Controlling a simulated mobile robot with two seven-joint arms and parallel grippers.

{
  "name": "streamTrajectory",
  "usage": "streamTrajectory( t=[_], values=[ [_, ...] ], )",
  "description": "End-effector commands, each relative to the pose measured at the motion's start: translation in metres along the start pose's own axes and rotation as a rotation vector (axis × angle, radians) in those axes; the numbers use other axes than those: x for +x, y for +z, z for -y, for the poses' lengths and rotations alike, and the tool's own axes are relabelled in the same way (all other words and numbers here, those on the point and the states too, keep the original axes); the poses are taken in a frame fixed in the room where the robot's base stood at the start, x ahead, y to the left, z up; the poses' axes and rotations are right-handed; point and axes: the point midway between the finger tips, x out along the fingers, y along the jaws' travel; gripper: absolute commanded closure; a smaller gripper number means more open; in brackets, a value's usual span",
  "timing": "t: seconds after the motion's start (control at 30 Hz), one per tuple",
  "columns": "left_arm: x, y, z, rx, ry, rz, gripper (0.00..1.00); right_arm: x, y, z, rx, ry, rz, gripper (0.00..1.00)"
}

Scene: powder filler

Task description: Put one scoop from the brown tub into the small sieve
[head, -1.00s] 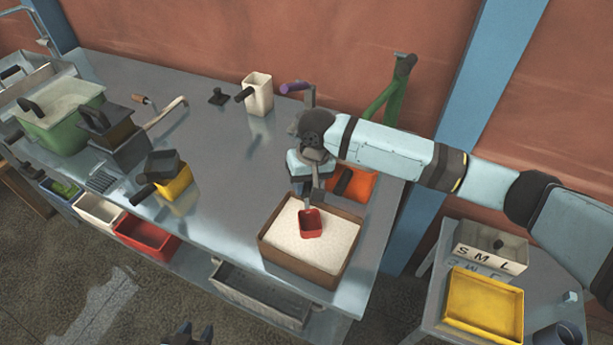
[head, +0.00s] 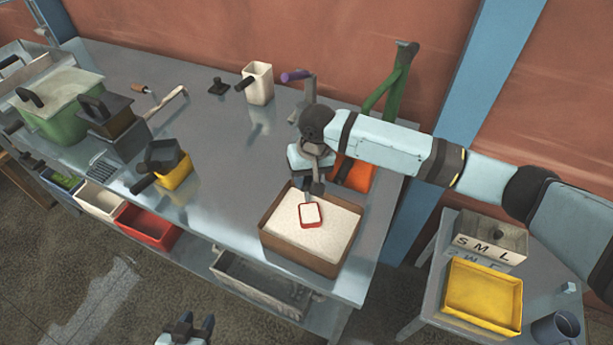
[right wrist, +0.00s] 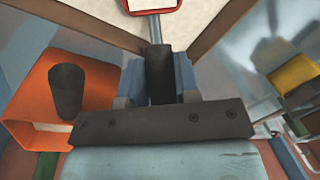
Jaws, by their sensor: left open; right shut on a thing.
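The brown tub (head: 279,255) stands at the bench's right front, holding white powder (head: 335,225). My right gripper (head: 316,186) is shut on the dark handle (right wrist: 160,72) of the red scoop (head: 309,225). The scoop is over or in the powder, rim up and filled with white; I cannot tell whether its bottom touches. Its red rim also shows at the top of the right wrist view (right wrist: 180,8). A small dark square vessel with a handle, perhaps the small sieve (head: 166,153), sits on a yellow box (head: 177,178). My left gripper (head: 190,328) is open and empty at the bottom edge.
A green tub (head: 55,122) and a dark box (head: 125,142) stand at the left. A cream vessel (head: 260,84) and a purple-handled device (head: 308,92) stand at the back. An orange container (head: 352,174) is behind the brown tub. Mid-bench is clear.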

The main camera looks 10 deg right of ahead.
Motion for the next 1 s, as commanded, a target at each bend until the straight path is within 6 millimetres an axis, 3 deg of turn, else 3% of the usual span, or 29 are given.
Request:
streamTrajectory(
  t=[0.37,1.0],
  values=[
    [-0.001,-0.002,0.0,0.0,-0.001,0.001,0.57,-0.001,0.0,-0.001,0.002,0.003,0.001,0.93],
    [-0.026,-0.04,-0.001,0.0,0.0,0.0,0.57,-0.04,0.0,0.005,0.001,0.001,0.0,0.93]
  ],
)
